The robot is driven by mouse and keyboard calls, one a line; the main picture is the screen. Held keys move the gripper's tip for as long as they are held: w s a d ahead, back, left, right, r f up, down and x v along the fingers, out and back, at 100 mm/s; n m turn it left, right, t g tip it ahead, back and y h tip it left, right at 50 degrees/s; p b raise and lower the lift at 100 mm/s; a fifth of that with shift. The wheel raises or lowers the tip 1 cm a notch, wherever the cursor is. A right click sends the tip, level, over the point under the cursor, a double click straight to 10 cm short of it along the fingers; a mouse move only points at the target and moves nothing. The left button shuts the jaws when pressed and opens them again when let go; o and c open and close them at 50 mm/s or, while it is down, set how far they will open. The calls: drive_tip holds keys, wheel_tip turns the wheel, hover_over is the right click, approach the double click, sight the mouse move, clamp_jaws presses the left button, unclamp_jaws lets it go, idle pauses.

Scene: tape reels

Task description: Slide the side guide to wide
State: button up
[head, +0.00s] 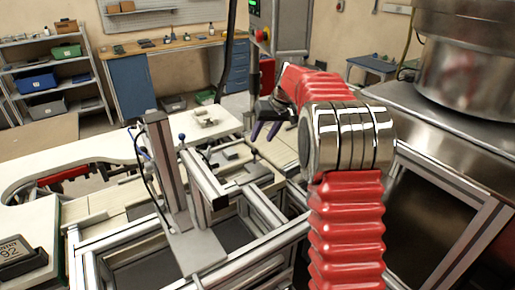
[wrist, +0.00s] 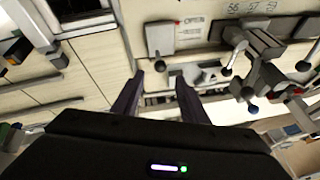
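In the wrist view my gripper (wrist: 160,78) is open, with two dark purple fingers spread apart and nothing clearly held between them. Just beyond the fingertips is a grey block with a ball-ended lever (wrist: 160,40), beside a printed label. To its right is a dark metal bracket assembly with black ball knobs (wrist: 262,48), near printed numbers. I cannot tell for certain which of these parts is the side guide. In the head view my gripper (head: 264,131) hangs over the pale machine deck, with its fingers apart. The parts under it are small and partly hidden by my arm.
A grey upright post (head: 167,165) on a metal plate stands left of my gripper in the head view. A large steel bowl (head: 465,65) stands at right. A workbench (head: 170,44) and shelves (head: 50,75) are farther back.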

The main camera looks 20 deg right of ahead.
sight(256, 149)
drive_tip(key=x, duration=0.7)
drive_tip(key=shift+w+f, duration=0.15)
drive_tip(key=shift+f, duration=0.1)
drive_tip(key=shift+c, duration=0.2)
clamp_jaws()
